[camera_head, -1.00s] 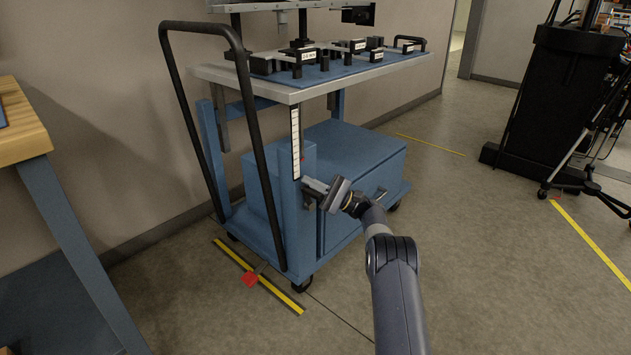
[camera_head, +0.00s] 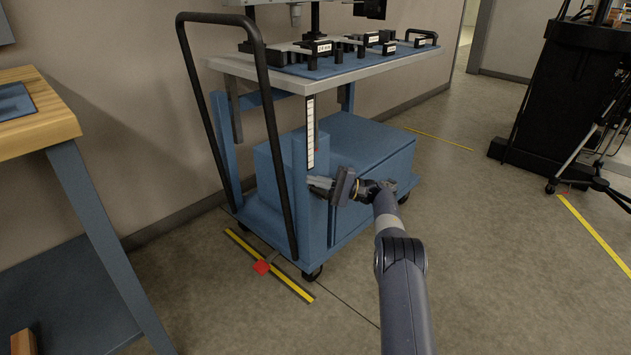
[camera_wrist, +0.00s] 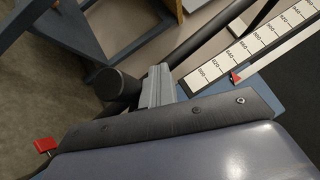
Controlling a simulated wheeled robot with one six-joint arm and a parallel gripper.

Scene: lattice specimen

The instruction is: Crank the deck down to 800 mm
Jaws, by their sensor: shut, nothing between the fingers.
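The cart's deck (camera_head: 350,72) is a grey-edged top with a blue mat, on blue legs. A white height scale (camera_head: 310,133) runs down the near leg. In the wrist view the scale (camera_wrist: 262,38) has a red pointer (camera_wrist: 235,77) near its lower-number end; the small tilted digits are hard to read surely. My gripper (camera_head: 318,186) is shut and empty at the near leg, just below the scale. In the wrist view its fingers (camera_wrist: 160,84) are together beside a dark round knob (camera_wrist: 116,84), which looks like the crank's handle. Contact cannot be told. The rest of the crank is hidden.
A black push handle (camera_head: 275,150) rises at the cart's left end. A red pedal (camera_head: 261,267) sits low by the yellow floor strip (camera_head: 285,280). A wooden-topped bench (camera_head: 45,125) stands at left. Several labelled fixtures (camera_head: 365,42) stand on the deck.

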